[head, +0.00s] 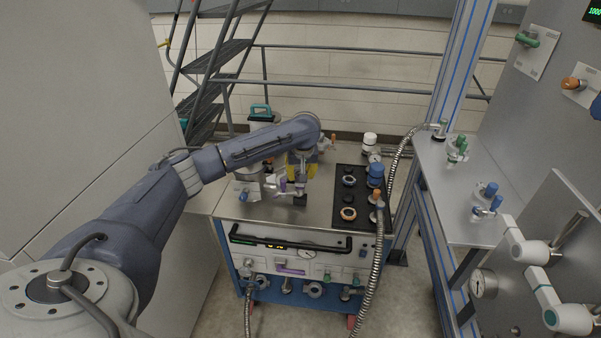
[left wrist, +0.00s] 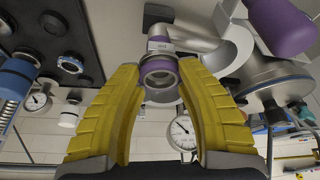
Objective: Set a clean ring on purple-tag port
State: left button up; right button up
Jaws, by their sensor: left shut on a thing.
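My left gripper (head: 299,168) reaches over the top of the metal cart. In the left wrist view its yellow fingers (left wrist: 160,78) are closed around a round metal ring (left wrist: 146,79). The ring sits at the open mouth of a metal pipe port with a purple band and small white label (left wrist: 161,46). The ring appears lined up with the mouth; I cannot tell whether it is fully seated. In the head view the arm and fingers mostly hide this port. My right gripper is not in view.
A black mat (head: 340,224) on the cart holds several rings and dark round parts, beside a blue-topped cylinder (head: 376,175). A purple knob (left wrist: 283,25) and metal fittings crowd the port. Gauges and a flexible metal hose (head: 378,256) stand nearby.

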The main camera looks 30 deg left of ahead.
pick_arm(q)
jog(key=shift+f, duration=0.15)
jog(key=o, duration=0.9)
jog(key=shift+o, duration=0.2)
jog(key=w+a+v, duration=0.1)
jog(key=v, duration=1.7)
jog(key=shift+w+r, duration=0.3)
jog(key=shift+r, duration=0.4)
